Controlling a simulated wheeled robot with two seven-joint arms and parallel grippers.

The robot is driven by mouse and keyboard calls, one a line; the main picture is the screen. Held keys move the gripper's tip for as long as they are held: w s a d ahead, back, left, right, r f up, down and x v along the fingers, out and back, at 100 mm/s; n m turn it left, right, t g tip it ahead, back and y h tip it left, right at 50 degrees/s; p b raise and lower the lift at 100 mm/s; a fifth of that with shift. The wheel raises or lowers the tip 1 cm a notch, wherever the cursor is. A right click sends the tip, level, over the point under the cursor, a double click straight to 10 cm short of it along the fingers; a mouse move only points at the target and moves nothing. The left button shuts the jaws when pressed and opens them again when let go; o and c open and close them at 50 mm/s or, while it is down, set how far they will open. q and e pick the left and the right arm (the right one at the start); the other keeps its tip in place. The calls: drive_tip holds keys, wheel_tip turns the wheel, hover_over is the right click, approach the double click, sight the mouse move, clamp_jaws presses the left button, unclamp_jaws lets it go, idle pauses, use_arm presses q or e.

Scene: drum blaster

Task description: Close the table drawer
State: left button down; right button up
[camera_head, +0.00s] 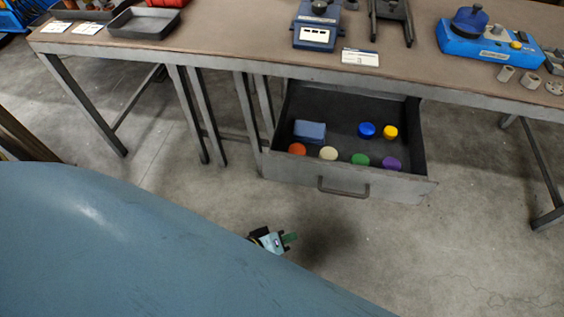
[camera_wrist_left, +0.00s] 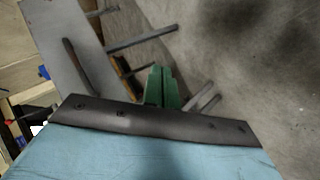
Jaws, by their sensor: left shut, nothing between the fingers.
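The table drawer (camera_head: 285,174) is pulled out below the table top (camera_head: 230,52), its dark inside showing. Its front carries a grey bar handle (camera_head: 343,190). My left gripper (camera_head: 290,238) is below and left of the handle, apart from it, with its green fingers shut and empty. In the left wrist view the green fingers (camera_wrist_left: 161,88) are together, and the grey drawer front (camera_wrist_left: 72,40) with its dark handle (camera_wrist_left: 82,66) shows at the upper left. My right gripper is in neither view.
The drawer holds a blue box (camera_head: 310,131) and several coloured round pieces, among them a purple one (camera_head: 391,163). On the table are a grey tray (camera_head: 144,22), a blue device (camera_head: 317,24) and another blue device (camera_head: 489,40). Bare concrete floor (camera_head: 450,240) lies right of my gripper.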

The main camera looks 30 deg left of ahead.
use_arm(q)
drive_tip(key=w+d+r+n+t, duration=0.1)
drive_tip(key=d+r+n+t, duration=0.25)
drive_tip(key=r+n, duration=0.35)
wheel_tip(320, 180, up, 5)
drive_tip(key=s+a+n+t+y, duration=0.1)
drive_tip(key=a+n+t+y, duration=0.3)
drive_tip(key=n, duration=1.1)
drive_tip(key=n+y, duration=0.6)
drive_tip(key=n, duration=0.3)
approach(288, 160)
drive_tip(key=x, duration=0.5)
drive_tip(key=shift+w+a+b, duration=0.1)
drive_tip(key=shift+w+b, duration=0.25)
drive_tip(key=shift+w, duration=0.05)
drive_tip(key=shift+w+a, duration=0.15)
drive_tip(key=shift+w, duration=0.3)
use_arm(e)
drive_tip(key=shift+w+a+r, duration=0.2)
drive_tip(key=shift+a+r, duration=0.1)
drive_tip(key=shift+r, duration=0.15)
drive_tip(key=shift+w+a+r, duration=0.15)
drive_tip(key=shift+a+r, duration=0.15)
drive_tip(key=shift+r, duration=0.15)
use_arm(q)
drive_tip(key=shift+w, duration=0.1)
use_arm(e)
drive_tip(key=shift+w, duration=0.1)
